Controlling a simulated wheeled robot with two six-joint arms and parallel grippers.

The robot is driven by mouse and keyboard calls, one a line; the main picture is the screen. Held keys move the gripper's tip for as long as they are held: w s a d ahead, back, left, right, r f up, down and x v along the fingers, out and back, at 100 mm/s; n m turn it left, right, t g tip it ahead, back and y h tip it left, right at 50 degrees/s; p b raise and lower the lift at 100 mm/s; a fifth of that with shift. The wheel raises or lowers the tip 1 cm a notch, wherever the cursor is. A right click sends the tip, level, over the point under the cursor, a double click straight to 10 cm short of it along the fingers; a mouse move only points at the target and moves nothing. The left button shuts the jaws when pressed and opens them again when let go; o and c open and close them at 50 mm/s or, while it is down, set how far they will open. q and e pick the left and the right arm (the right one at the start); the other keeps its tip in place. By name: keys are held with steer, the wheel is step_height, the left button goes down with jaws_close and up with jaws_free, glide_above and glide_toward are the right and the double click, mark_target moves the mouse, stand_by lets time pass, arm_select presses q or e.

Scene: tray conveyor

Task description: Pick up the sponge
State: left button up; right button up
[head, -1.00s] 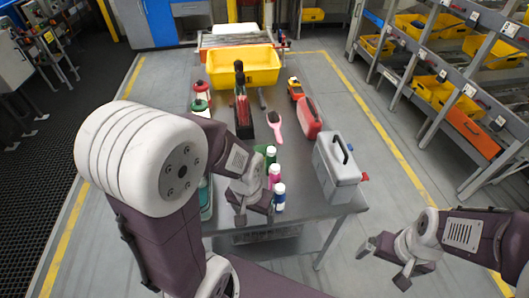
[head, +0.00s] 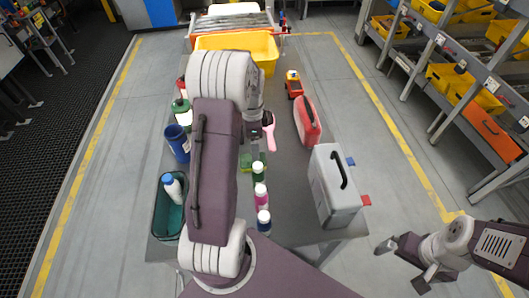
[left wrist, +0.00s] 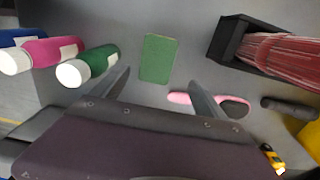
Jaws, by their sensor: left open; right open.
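The sponge (left wrist: 156,58) is a flat green rectangle lying on the grey table in the left wrist view. In the head view only part of its green surface (head: 245,161) shows beside my left arm. My left gripper (left wrist: 160,92) is open and empty, its two fingers spread on either side of the sponge's line, with the sponge beyond the tips. In the head view my left arm mostly hides that gripper. My right gripper (head: 402,266) is open and empty, off the table at the lower right.
Green (left wrist: 92,66), pink (left wrist: 45,53) and blue bottles stand left of the sponge in the left wrist view. A grey toolbox (head: 331,187) and red case (head: 307,122) stand on the table's right side.

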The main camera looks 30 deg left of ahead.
mark_target(250, 161)
arm_select(q)
steer(key=f, duration=0.1)
steer(key=s+f, duration=0.1)
steer(key=s, duration=0.1)
steer(key=shift+s+a+f, duration=0.1)
steer(key=shift+a+f, duration=0.15)
steer(key=shift+f, duration=0.15)
steer(key=shift+w+f, duration=0.45)
steer(key=shift+f, duration=0.05)
steer(key=f, duration=0.4)
steer(key=shift+d+p, duration=0.25)
steer(key=shift+p, duration=0.1)
steer(key=shift+a+f, duration=0.1)
steer(key=shift+f, duration=0.3)
steer(key=shift+w, duration=0.1)
steer(key=c, duration=1.6)
steer(key=shift+o, duration=0.2)
step_height(250, 161, up, 10)
arm_select(e)
steer(key=shift+s+a+r, duration=0.2)
steer(key=shift+s+r, duration=0.3)
steer(key=shift+s, duration=0.3)
